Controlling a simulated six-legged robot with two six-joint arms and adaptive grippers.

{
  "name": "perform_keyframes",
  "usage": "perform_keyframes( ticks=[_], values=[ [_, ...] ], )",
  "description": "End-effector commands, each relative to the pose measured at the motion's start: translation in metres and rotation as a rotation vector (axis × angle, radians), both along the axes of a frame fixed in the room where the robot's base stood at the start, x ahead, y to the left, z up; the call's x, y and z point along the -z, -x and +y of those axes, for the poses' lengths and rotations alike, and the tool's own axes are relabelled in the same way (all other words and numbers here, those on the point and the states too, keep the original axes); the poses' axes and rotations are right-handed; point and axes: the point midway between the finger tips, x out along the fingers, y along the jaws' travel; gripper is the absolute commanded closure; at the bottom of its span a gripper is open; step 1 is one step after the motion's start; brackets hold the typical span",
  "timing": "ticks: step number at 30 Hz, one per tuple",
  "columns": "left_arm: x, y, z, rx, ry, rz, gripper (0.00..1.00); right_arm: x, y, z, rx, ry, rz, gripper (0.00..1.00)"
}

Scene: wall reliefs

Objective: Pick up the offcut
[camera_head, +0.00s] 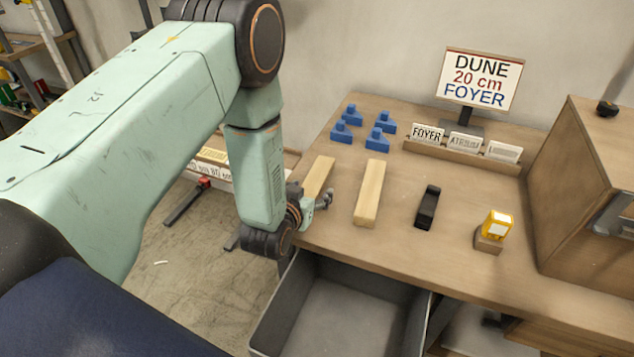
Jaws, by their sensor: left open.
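Two pale wooden pieces lie on the bench: a left piece (319,174), flat and partly hidden by my wrist at its near end, and a longer bar (370,194) to its right. The picture does not settle which of them is the offcut. My left gripper (322,199) is open at the bench's left edge, by the near end of the left piece. I cannot tell whether it touches that piece. The longer bar is apart from it, to the right. My right gripper is out of view.
The bench (400,240) carries blue blocks (365,127), a black tool (428,207), a yellow device (493,231), a card rack (462,147) and a sign (482,79). A wooden cabinet (585,190) bounds the right. An open grey drawer (345,310) juts out below.

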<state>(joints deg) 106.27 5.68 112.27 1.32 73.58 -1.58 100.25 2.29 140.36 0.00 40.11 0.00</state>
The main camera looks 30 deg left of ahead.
Motion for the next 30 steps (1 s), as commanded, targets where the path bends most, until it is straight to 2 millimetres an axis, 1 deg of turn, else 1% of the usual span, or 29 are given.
perform_keyframes(
  ticks=[6, 27, 30],
  values=[
    [-0.0004, -0.002, -0.0005, 0.0, 0.0, -0.001, 0.32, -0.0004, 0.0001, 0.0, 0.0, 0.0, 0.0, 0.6],
    [-0.0004, -0.0015, -0.0004, 0.0, 0.0, 0.0, 0.91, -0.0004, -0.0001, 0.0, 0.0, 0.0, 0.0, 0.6],
    [-0.0007, -0.0018, -0.0004, 0.0, 0.0, -0.001, 0.92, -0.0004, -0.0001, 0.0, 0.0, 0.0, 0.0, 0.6]
  ],
)
